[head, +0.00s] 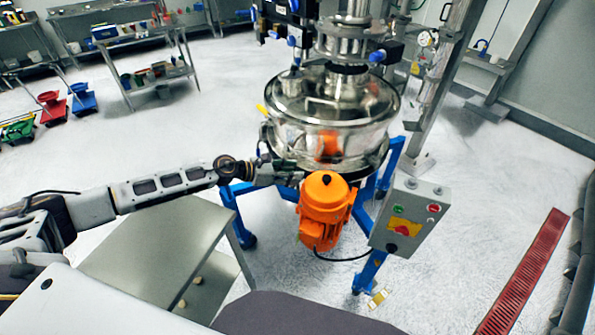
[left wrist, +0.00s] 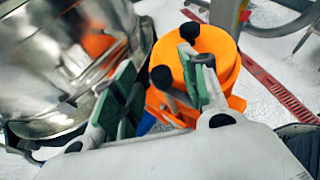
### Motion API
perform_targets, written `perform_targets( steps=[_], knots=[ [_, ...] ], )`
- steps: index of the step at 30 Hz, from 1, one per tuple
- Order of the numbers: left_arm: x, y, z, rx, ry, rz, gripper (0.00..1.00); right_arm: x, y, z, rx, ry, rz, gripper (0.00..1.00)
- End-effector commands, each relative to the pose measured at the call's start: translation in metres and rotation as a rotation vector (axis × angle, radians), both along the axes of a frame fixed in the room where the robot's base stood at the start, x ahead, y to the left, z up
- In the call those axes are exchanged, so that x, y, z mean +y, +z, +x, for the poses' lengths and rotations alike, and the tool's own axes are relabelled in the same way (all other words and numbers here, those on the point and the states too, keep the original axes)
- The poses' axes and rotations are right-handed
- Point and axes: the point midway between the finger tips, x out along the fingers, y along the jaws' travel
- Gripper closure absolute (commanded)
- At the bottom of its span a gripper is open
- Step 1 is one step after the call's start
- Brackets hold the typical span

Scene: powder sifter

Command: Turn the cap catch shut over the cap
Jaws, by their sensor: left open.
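The round steel sifter (head: 335,120) stands on blue legs, with an orange motor (head: 323,208) in front of it. My left gripper (head: 290,178) is at the sifter's lower front left, just left of the motor's top. In the left wrist view my left gripper (left wrist: 163,88) has its green-padded fingers apart. A dark ball-ended piece (left wrist: 161,76) shows between them, not visibly gripped. A black knob (left wrist: 190,31) shows on top of the motor (left wrist: 210,55). I cannot clearly make out the cap or its catch. My right gripper is not in view.
A grey control box (head: 410,216) with buttons stands right of the motor. A grey metal table (head: 160,245) is at the lower left. A steel post (head: 445,85) rises at the right. Red floor grating (head: 525,270) lies farther right, with clear floor between.

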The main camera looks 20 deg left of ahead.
Motion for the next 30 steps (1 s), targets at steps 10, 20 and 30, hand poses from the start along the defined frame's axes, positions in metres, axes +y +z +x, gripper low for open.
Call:
perform_targets(
  steps=[10, 20, 30],
  knots=[
    [-0.016, -0.007, 0.013, -0.001, 0.000, -0.001, 0.56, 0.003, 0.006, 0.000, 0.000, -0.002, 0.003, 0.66],
    [-0.018, -0.010, 0.014, 0.001, 0.000, 0.001, 0.56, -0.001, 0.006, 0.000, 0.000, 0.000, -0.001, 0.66],
    [-0.018, -0.010, 0.014, 0.000, 0.000, 0.000, 0.86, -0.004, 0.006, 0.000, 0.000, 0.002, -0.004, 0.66]
  ],
)
